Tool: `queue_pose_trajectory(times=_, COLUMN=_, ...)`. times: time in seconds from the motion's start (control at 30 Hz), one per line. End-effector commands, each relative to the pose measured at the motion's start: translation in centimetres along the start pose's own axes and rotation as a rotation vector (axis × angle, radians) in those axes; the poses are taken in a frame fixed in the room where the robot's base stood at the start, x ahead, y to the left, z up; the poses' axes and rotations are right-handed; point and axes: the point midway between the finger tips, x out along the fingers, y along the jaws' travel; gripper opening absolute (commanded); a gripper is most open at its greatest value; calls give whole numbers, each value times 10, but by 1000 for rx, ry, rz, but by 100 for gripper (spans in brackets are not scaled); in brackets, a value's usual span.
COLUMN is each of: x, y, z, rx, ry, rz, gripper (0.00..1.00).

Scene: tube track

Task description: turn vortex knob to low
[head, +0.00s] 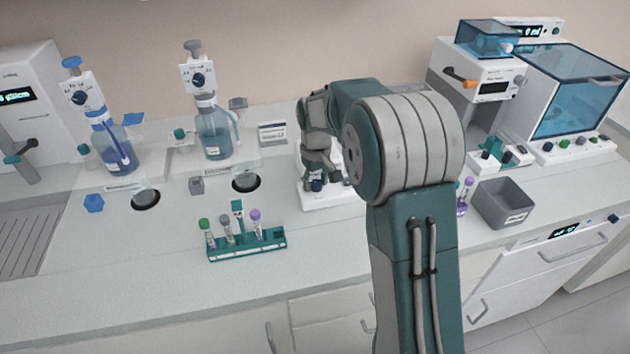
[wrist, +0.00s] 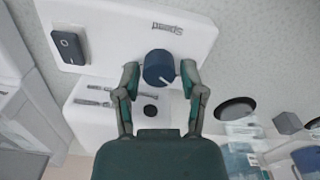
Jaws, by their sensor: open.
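The vortex knob (wrist: 159,67) is a dark blue round dial with a white pointer line, on the white front of the vortex mixer (wrist: 92,30). The printed word "Speed" stands beside it in the wrist view. My gripper (wrist: 160,72) is open, with one fingertip on each side of the knob. I cannot tell whether the fingertips touch it. In the head view the knob (head: 316,184) shows small below my gripper (head: 317,178), and my arm hides part of the mixer base (head: 330,201).
A dark rocker switch (wrist: 69,46) sits on the same panel. A green tube rack (head: 247,246) with several tubes stands at the front left. Two dispenser bottles (head: 214,135) (head: 113,150) stand further left. A grey bin (head: 504,204) is to the right.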

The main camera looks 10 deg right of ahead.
Motion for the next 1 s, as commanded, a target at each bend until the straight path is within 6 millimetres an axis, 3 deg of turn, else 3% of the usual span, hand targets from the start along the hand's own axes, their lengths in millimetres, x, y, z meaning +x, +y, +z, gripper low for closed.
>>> queue_pose_trajectory(times=0.17, x=-23, y=0, z=-1, rx=0, ry=5, rz=2, gripper=53)
queue_pose_trajectory(times=0.6, x=-106, y=-1, z=-3, rx=-1, ry=3, rz=2, gripper=53)
queue_pose_trajectory(times=1.0, x=-118, y=-1, z=-3, rx=0, ry=1, rz=1, gripper=53)
